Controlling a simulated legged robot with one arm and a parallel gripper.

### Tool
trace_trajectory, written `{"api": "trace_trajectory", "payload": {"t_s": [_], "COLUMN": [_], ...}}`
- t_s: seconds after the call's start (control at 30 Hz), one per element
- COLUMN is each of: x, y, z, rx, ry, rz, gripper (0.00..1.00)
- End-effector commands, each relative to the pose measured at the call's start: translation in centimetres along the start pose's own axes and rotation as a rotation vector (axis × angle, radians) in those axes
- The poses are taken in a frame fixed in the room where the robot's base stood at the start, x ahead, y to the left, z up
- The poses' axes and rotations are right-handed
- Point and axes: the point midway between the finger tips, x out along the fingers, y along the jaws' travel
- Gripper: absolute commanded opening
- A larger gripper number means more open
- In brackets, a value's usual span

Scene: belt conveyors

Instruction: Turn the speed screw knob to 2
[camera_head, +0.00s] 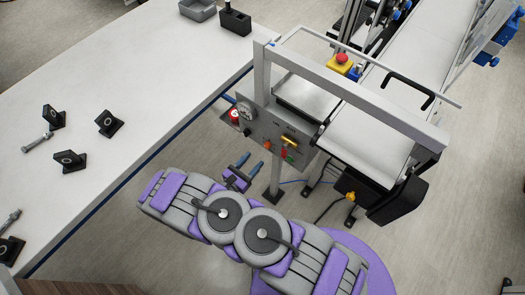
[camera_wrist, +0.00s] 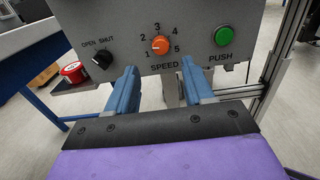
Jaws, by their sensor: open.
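The orange speed screw knob (camera_wrist: 160,45) is on the grey control panel (camera_wrist: 190,20), ringed by the numbers 1 to 5, with SPEED printed below. Its pale pointer mark seems to face the 1, though it is small. In the head view the knob (camera_head: 268,146) is a small orange spot on the panel front. My gripper (camera_wrist: 160,82) is open and empty, its two blue fingers pointing at the panel below and to either side of the knob, apart from it. In the head view my gripper (camera_head: 249,165) is just in front of the panel.
A black OPEN/SHUT knob (camera_wrist: 102,58) is left of the speed knob, and a green PUSH button (camera_wrist: 223,36) is to its right. A red round object (camera_wrist: 74,72) is at the far left. A white table (camera_head: 150,80) and the conveyor (camera_head: 375,130) flank the panel.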

Motion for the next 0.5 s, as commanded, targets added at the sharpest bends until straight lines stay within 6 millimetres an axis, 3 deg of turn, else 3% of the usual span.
{"api": "trace_trajectory", "payload": {"t_s": [0.2,0.5], "x": [4.1,6.7], "y": [-0.1,-0.1], "z": [-0.2,-0.1], "rx": [0.0,0.0], "ry": [0.002,0.001], "rz": [-0.004,-0.001], "gripper": [0.52,0.52]}}
